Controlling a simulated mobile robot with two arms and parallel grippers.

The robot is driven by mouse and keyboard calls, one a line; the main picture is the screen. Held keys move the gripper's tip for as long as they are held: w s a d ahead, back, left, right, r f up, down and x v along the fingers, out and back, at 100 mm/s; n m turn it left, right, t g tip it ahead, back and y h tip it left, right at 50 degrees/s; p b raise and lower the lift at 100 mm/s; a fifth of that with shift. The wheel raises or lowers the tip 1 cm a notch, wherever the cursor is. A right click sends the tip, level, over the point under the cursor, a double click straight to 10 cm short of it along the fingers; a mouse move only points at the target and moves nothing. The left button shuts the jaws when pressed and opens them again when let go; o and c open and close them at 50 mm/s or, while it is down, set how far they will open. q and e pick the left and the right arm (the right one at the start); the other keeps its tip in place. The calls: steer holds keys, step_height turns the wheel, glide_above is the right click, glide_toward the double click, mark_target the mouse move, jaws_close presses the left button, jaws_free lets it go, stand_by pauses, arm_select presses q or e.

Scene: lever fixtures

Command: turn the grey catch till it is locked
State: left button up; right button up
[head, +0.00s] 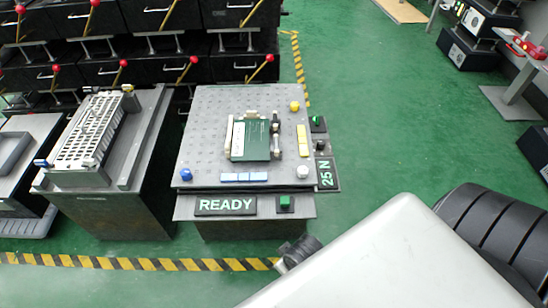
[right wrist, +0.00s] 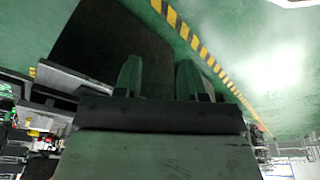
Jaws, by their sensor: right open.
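A green board (head: 250,140) sits in a fixture on the dotted grey top plate (head: 205,115) of a stand. A small grey and black upright part (head: 275,141) runs along the board's right edge; it looks like the grey catch, but it is too small to tell its turn or whether it is locked. My right gripper (right wrist: 160,78) is open and empty in the right wrist view, over the floor and a dark stand side, apart from the fixture. My left gripper is in neither view.
The top plate carries a yellow knob (head: 295,106), a blue knob (head: 185,174), a white knob (head: 302,171) and blue and yellow blocks. A READY sign (head: 225,205) and a "25 N" sign (head: 325,174) sit at its edges. A grey rack (head: 93,130) stands left.

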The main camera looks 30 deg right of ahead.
steer(key=w+a+r+t+y+b, duration=0.1)
steer(key=w+a+r+b, duration=0.2)
steer(key=w+r+b, duration=0.3)
steer(key=m+h+b, duration=0.1)
steer(key=m+h, duration=0.3)
steer(key=m, duration=0.4)
glide_toward(277, 145)
steer(key=b+x, duration=0.2)
steer(key=x, duration=0.3)
steer(key=b+x, duration=0.1)
steer(key=x, duration=0.3)
steer(key=shift+a+b, duration=0.1)
steer(key=shift+b, duration=0.25)
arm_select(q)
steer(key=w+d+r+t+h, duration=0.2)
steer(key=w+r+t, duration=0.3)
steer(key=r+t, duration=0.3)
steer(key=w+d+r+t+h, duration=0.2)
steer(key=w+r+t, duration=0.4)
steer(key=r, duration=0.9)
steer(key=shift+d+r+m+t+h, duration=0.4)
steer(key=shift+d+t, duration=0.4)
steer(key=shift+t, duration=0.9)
arm_select(e)
steer(key=shift+w+f, duration=0.1)
steer(key=shift+f, duration=0.15)
